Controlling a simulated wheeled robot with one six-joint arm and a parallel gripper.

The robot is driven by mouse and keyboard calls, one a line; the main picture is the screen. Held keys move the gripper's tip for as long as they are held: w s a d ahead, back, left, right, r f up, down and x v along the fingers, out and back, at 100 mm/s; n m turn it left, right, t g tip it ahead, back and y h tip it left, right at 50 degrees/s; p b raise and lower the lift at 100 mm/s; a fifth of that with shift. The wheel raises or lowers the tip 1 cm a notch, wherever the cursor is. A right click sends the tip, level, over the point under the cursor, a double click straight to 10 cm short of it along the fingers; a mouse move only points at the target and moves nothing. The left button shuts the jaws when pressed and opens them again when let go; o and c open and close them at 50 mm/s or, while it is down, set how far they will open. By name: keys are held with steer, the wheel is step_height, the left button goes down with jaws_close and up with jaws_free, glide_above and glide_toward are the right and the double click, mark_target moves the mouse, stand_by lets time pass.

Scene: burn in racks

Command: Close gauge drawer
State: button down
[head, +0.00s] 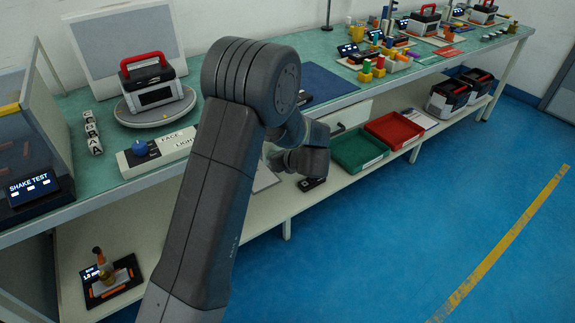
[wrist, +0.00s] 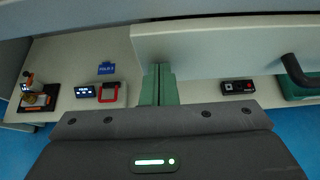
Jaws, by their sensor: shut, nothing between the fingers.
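The gauge drawer's pale front panel (wrist: 215,48) spans the upper right of the wrist view, under the bench edge. Its dark bar handle (wrist: 296,70) is at the far right. In the head view part of the pale drawer front (head: 352,115) shows right of my arm, below the bench top; I cannot tell how far it stands out. My gripper (wrist: 158,70) is shut and empty, its green fingers pointing at the left end of the panel, well left of the handle. I cannot tell whether they touch it. In the head view my arm hides the fingers.
The lower shelf (wrist: 60,55) holds a small display (wrist: 85,91), a red-handled item (wrist: 109,92), a gauge stand (wrist: 37,95) and a black device (wrist: 237,87). A green tray (head: 358,152) and red tray (head: 394,130) sit right of my arm. The blue floor in front is clear.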

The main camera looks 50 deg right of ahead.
steer(key=w, duration=0.1)
steer(key=w+d, duration=0.1)
steer(key=w, duration=0.1)
steer(key=shift+r, duration=0.25)
stand_by(0.4)
